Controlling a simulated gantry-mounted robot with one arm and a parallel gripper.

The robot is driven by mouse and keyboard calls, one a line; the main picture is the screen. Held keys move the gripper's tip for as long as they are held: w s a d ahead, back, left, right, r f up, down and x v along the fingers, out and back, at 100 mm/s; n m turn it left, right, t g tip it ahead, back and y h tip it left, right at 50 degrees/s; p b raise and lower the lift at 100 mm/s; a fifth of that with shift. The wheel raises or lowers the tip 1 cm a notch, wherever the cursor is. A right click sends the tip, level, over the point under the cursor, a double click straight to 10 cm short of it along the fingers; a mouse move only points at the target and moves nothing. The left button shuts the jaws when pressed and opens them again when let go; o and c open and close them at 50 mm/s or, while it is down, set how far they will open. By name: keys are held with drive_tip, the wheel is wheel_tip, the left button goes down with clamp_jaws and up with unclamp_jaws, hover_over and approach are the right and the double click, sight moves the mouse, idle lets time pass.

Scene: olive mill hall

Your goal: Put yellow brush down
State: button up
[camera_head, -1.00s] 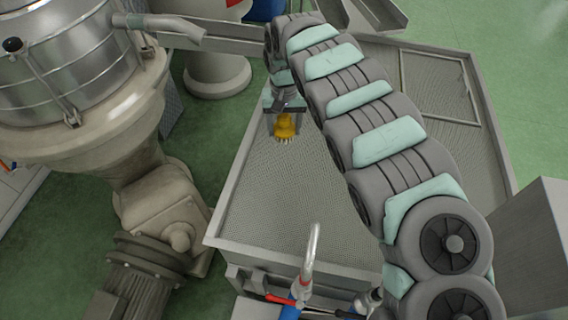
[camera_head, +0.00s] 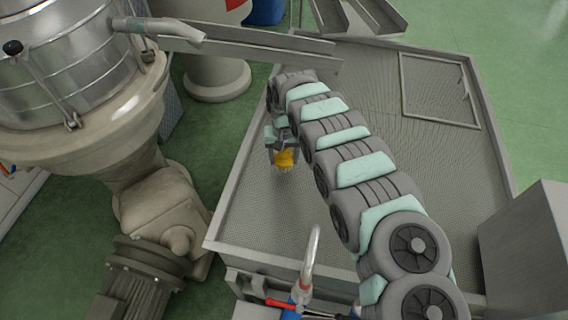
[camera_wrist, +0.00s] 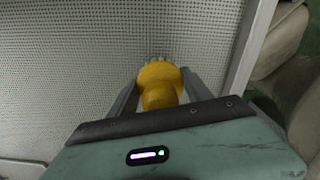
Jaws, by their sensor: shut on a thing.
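The yellow brush (camera_head: 285,158) is held in my gripper (camera_head: 283,162) over the left part of a large grey perforated tray (camera_head: 262,218). In the wrist view the brush (camera_wrist: 160,84) sits between the two fingers of my gripper (camera_wrist: 160,78), with pale bristles at its far end. The fingers are shut on it. The perforated surface (camera_wrist: 70,60) fills the background there. I cannot tell whether the bristles touch it.
A metal chute (camera_head: 250,47) crosses the tray's back left corner. A rectangular frame (camera_head: 440,90) lies at the back right. A curved metal tap (camera_head: 311,255) stands at the front edge. The tray's middle front is clear.

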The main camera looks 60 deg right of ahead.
sight(284, 164)
drive_tip(key=shift+w+a+f, duration=0.1)
drive_tip(key=shift+f, duration=1.85)
drive_tip(key=shift+f, duration=0.15)
drive_tip(key=o, duration=1.3)
wheel_tip(284, 164, up, 12)
drive_tip(key=shift+r+b, duration=0.15)
drive_tip(key=shift+b, duration=0.35)
